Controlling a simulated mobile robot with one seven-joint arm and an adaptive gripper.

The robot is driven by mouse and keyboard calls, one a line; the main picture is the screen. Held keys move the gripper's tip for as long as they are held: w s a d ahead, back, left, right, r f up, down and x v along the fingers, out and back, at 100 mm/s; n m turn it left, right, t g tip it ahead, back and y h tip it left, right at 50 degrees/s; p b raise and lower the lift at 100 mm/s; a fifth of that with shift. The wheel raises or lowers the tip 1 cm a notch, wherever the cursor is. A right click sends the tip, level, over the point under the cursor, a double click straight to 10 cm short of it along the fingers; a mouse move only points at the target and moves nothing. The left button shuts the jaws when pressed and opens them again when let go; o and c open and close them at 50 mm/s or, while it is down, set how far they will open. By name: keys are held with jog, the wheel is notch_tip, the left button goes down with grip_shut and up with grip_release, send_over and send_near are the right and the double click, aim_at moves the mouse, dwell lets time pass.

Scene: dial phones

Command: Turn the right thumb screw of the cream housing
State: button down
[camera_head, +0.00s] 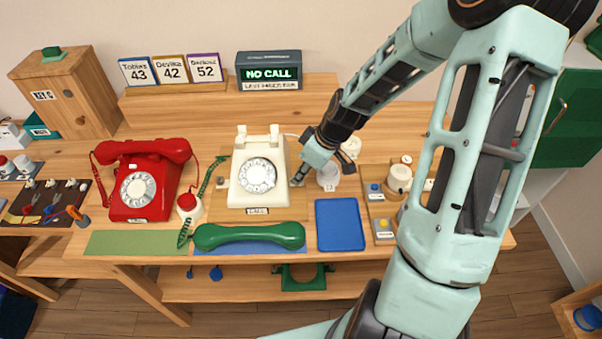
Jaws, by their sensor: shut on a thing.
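The cream housing (246,196) is a cream dial phone body standing on a wooden board at the middle of the table. It has a round dial on its front, two cradle posts on top and a "CALL" label below. My gripper (297,181) reaches down from the upper right to the housing's right side, low down. Its fingers are shut on the right thumb screw, which is too small and too covered by the fingers to make out. How far the screw is turned cannot be seen.
A green handset (250,236) lies in front of the housing. A red phone (146,183) stands at left. A blue tray (340,225) lies at front right, with a clear jar (328,177) close beside my gripper. A display (269,73) reads "NO CALL" on the rear shelf.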

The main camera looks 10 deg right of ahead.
jog(key=c, duration=2.1)
grip_release()
